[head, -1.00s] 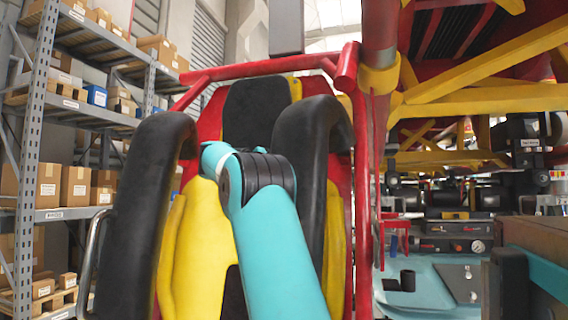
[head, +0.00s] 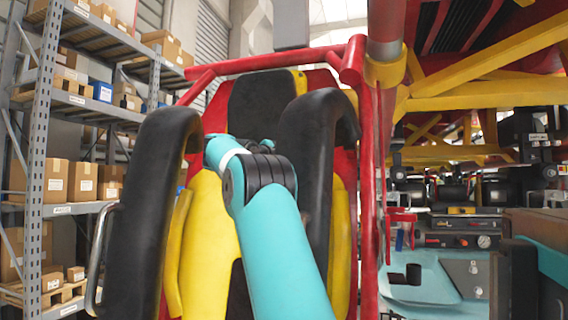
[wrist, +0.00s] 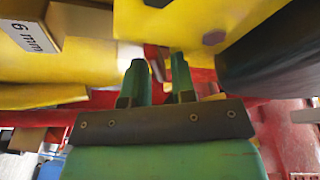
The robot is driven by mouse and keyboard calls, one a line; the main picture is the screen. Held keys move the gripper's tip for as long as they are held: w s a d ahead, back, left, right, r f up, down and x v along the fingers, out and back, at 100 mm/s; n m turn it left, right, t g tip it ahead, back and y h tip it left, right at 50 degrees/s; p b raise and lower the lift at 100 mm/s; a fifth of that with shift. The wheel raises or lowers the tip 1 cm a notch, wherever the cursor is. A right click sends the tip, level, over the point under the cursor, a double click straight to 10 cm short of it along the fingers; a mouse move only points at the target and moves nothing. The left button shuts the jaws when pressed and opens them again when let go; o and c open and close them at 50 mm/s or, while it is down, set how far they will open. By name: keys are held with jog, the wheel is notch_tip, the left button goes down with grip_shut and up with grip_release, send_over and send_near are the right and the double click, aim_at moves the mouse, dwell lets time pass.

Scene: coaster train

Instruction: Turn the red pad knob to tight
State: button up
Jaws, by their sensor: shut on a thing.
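My gripper (wrist: 158,65) shows in the wrist view with two green fingers pointing up the picture. It is shut on a small dull red piece (wrist: 157,55) between the fingertips, which looks like the red pad knob; it is blurred and mostly hidden. A yellow panel (wrist: 185,18) with a dark bolt lies just above the fingertips. In the head view my teal arm reaches in front of the yellow seat (head: 205,250), between two black pads (head: 160,200). My gripper and the knob are hidden there behind the arm. The knob's turn angle cannot be told.
In the wrist view a "6 mm" label (wrist: 28,38) is at upper left and a black rounded part (wrist: 275,50) at right. In the head view a red frame post (head: 368,200) stands right of the seat, shelves with boxes (head: 70,185) at left, a workbench (head: 430,280) at right.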

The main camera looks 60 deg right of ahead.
jog(key=m+y, duration=0.1)
jog(key=m, duration=0.4)
jog(key=shift+f+g+y, duration=0.15)
jog(key=shift+g+y, duration=0.15)
jog(key=shift+y, duration=0.1)
jog(key=shift+m, duration=0.6)
jog(key=o, duration=0.6)
jog(key=shift+o, duration=0.2)
jog(key=shift+a, duration=0.15)
